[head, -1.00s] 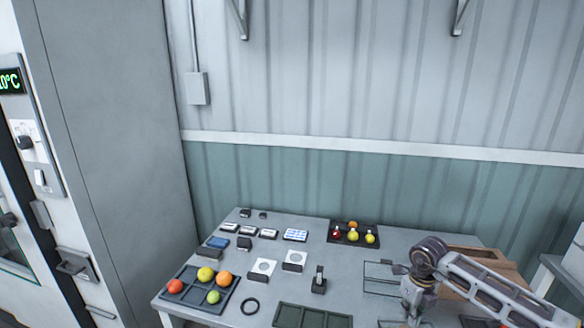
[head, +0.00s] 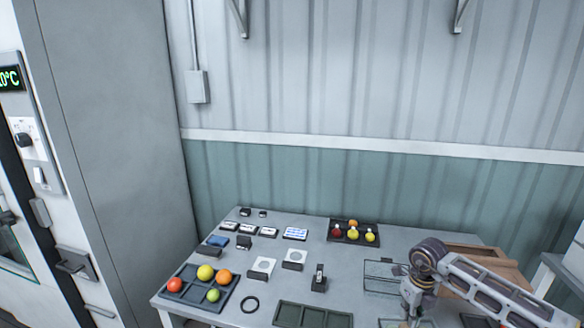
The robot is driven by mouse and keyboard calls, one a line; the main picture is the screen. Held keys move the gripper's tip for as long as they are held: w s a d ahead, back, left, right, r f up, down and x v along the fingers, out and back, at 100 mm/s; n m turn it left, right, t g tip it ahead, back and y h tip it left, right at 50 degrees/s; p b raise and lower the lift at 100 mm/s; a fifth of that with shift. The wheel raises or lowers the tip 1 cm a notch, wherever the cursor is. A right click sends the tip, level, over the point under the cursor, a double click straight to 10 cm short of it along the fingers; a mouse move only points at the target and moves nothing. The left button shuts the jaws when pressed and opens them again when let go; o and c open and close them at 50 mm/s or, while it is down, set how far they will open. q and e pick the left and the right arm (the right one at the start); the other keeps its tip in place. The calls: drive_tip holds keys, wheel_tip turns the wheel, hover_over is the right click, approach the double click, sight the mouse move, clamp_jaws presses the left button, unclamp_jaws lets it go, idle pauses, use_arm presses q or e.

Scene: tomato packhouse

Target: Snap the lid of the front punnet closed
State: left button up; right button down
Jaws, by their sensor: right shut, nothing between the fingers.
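Two clear punnets with thin dark outlines stand on the right part of the table. The rear punnet (head: 380,270) is left of my right wrist. The front punnet (head: 388,322) is at the bottom edge of the picture, mostly cut off and partly behind my right gripper. Whether its lid is open or closed cannot be told. My right gripper (head: 410,317) points down, shut and empty, over or beside the front punnet; I cannot tell if it touches. My left gripper is not in view.
An empty dark green tray (head: 313,316) lies front middle. A small tomato tray (head: 353,241) is at the back. A wooden crate (head: 478,252) stands behind my right arm.

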idle(0.5)
drive_tip(key=shift+r+p, duration=1.95)
drive_tip(key=shift+r, duration=1.55)
